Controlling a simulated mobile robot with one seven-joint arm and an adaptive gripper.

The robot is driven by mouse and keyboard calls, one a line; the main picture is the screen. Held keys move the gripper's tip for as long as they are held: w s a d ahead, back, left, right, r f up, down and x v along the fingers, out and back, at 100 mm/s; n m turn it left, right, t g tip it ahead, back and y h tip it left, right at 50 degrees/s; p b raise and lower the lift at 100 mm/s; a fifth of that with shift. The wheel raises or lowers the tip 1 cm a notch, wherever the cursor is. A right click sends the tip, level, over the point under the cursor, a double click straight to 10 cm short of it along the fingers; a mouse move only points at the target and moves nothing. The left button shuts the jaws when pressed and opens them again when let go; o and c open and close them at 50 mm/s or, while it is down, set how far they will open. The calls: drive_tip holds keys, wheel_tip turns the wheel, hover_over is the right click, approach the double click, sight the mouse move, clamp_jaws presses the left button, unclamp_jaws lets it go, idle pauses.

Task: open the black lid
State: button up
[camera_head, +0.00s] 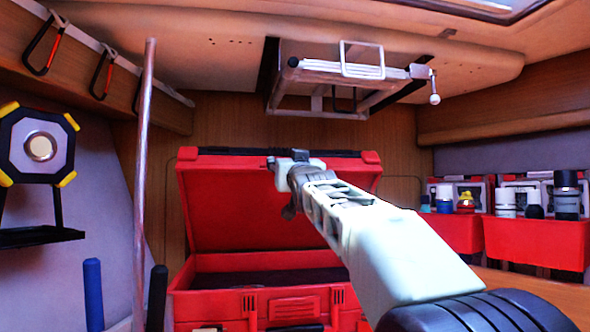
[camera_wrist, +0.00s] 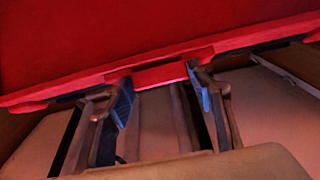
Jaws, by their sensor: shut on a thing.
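A red toolbox (camera_head: 250,301) stands in the middle of the head view. Its lid (camera_head: 225,215) is raised steeply; the side I see is red, with a dark strip along the top edge. The lid also fills the top of the wrist view (camera_wrist: 130,40). My gripper (camera_wrist: 165,88) is at the lid's free edge, its blue-padded fingers on either side of a red tab there, shut on it. In the head view my gripper (camera_head: 290,165) is at the lid's upper edge, and my arm hides the lid's right part and some of the box.
A metal pole (camera_head: 143,180) stands left of the toolbox. A folded metal rack (camera_head: 345,80) hangs from the ceiling just above the lid. Red bins (camera_head: 530,240) with bottles line the right wall. A work lamp (camera_head: 38,148) is at the left.

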drive_tip(key=shift+g, duration=0.3)
drive_tip(key=w+r+p, duration=0.2)
drive_tip(key=r, duration=0.1)
drive_tip(key=shift+a+r, duration=0.2)
drive_tip(key=shift+r, duration=0.1)
drive_tip(key=shift+w+a+r+g+p, duration=0.15)
drive_tip(key=shift+w+r+p, duration=0.2)
drive_tip(key=shift+w+p, duration=0.2)
drive_tip(key=shift+w+r+g+p, duration=0.15)
drive_tip(key=shift+w+r+p, duration=0.2)
drive_tip(key=shift+p, duration=0.2)
drive_tip(key=o, duration=1.7)
drive_tip(key=shift+s, duration=0.2)
drive_tip(key=shift+w+f, duration=0.2)
drive_tip(key=shift+w, duration=0.05)
drive_tip(key=v, duration=0.7)
drive_tip(key=shift+s, duration=0.3)
